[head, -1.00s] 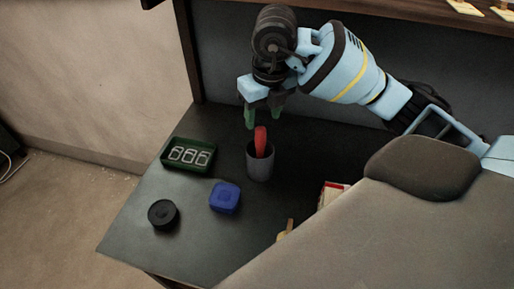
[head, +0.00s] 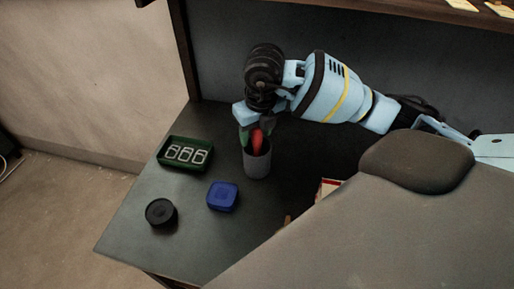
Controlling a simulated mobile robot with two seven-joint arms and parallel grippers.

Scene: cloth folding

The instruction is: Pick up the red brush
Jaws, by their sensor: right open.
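The red brush (head: 258,142) stands in a grey cup (head: 257,165) on the dark table, with its red upper part showing above the rim. The rest of it is hidden inside the cup. My right gripper (head: 255,138) is directly over the cup, pointing down. Its green-tipped fingers are open around the red part; whether they touch it cannot be told. My left gripper is not in view.
Left of the cup is a green tray (head: 164,162) with white shapes. A blue box (head: 223,196) and a black round object (head: 161,212) lie nearer. A red-and-white object (head: 328,190) is partly hidden at right. The table's left edge is clear.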

